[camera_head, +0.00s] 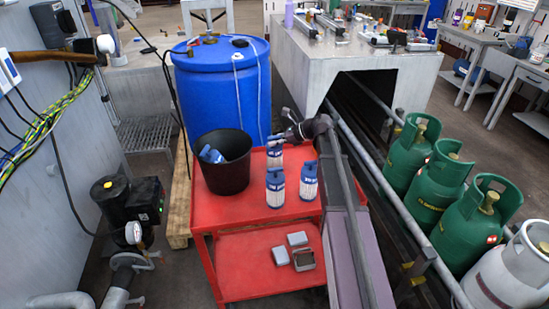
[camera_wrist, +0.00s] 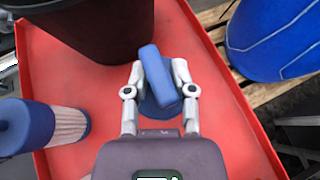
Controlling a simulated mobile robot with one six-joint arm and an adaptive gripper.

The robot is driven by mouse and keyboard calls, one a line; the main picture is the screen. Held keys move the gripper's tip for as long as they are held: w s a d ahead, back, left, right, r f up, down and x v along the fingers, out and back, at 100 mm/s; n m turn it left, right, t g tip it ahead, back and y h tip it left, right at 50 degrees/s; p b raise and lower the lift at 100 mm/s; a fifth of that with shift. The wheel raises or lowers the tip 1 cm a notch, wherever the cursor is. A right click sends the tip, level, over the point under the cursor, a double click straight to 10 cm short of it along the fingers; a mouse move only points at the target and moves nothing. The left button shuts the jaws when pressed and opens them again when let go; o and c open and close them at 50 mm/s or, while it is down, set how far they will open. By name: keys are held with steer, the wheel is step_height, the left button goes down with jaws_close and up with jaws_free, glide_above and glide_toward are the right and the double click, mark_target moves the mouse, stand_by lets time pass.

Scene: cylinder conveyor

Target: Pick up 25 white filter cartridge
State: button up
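Three white filter cartridges with blue caps stand upright on the red cart's top: a front-left one (camera_head: 275,188), a right one (camera_head: 309,182) and a back one (camera_head: 275,152). My gripper (camera_head: 285,133) is at the back one's cap. In the wrist view my gripper (camera_wrist: 159,72) has its fingers parted on both sides of a blue cap (camera_wrist: 158,82); whether they press on it I cannot tell. That cartridge's white body is hidden below the cap. Another cartridge (camera_wrist: 68,126) stands at the left of the wrist view.
A black bucket (camera_head: 224,176) with blue-capped items inside stands on the red cart (camera_head: 240,214), close to the cartridges. A blue drum (camera_head: 222,85) stands behind. Green gas cylinders (camera_head: 442,180) line the conveyor at right. Grey boxes (camera_head: 297,238) lie on the lower shelf.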

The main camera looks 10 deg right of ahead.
jaws_close()
step_height(320, 180, up, 10)
steer(key=p, duration=1)
steer(key=shift+r, duration=0.1)
stand_by(0.9)
